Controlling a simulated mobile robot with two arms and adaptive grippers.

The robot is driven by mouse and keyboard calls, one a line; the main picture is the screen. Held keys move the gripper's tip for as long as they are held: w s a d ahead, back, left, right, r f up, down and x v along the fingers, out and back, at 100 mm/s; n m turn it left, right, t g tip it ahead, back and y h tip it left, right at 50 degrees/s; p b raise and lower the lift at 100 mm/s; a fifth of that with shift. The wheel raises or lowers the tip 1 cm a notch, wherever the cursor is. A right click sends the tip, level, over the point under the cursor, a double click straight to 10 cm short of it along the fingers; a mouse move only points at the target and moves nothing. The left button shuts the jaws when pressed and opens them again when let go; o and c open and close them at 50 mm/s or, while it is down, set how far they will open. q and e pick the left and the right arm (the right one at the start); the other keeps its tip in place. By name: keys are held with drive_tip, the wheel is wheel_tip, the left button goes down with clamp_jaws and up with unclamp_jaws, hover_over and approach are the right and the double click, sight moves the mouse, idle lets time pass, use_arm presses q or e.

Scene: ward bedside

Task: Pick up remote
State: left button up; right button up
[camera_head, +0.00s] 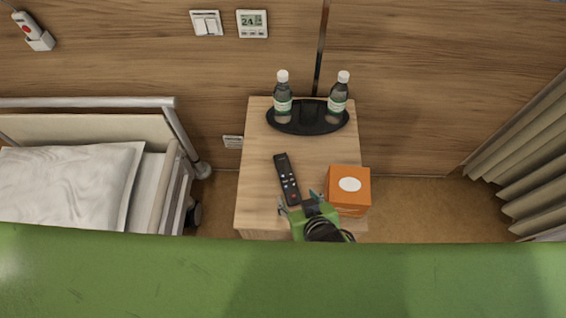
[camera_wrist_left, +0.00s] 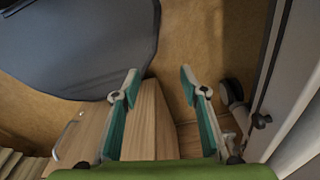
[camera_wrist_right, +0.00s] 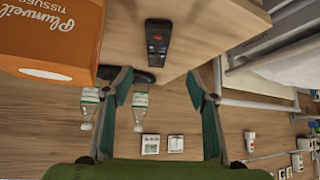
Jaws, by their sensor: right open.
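The black remote (camera_head: 287,180) lies on the wooden bedside table (camera_head: 258,150), left of the orange tissue box. It also shows in the right wrist view (camera_wrist_right: 158,42), beyond and between the fingers. My right gripper (camera_head: 300,202) is open and empty at the near end of the remote; I cannot tell whether it touches it. The right wrist view shows its two fingers (camera_wrist_right: 165,88) spread apart. My left gripper (camera_wrist_left: 160,78) is open and empty in the left wrist view, with the table's wooden side below it. The left gripper does not show in the head view.
An orange tissue box (camera_head: 348,188) stands close to the right of my right gripper. A black tray (camera_head: 308,130) with two bottles (camera_head: 283,92) (camera_head: 338,95) stands at the table's back. A bed (camera_head: 150,190) is at left, a curtain (camera_head: 530,150) at right.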

drive_tip(key=w, duration=0.2)
approach(288, 179)
drive_tip(key=shift+w+a+f, duration=0.55)
drive_tip(key=shift+w+a, duration=0.1)
drive_tip(key=shift+w, duration=0.05)
drive_tip(key=shift+w+f, duration=0.6)
drive_tip(key=shift+f, duration=0.1)
drive_tip(key=p+x, duration=0.1)
drive_tip(key=x, duration=0.2)
drive_tip(key=shift+d+f, duration=0.15)
drive_tip(key=shift+d, duration=0.05)
drive_tip(key=shift+w+a+f, duration=0.15)
drive_tip(key=shift+w+f, duration=0.2)
drive_tip(key=shift+f, duration=0.1)
use_arm(q)
drive_tip(key=shift+s+a+r, duration=0.1)
drive_tip(key=shift+s+r, duration=0.45)
drive_tip(key=shift+s, duration=0.15)
use_arm(e)
drive_tip(key=c, duration=1.3)
